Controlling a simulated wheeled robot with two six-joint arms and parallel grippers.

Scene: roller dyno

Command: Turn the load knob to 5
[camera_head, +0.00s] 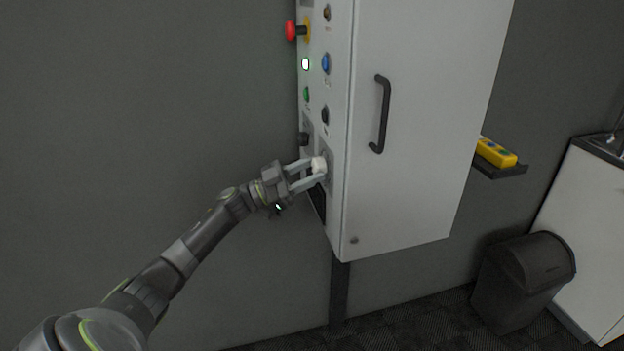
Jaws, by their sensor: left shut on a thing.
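My right gripper is not in view.
Above the knob are a black knob (303,139), a green button (306,94), a blue button (326,63) and a red emergency stop (291,31). The cabinet door has a black handle (381,114). A dark bin (524,279) stands at the right.

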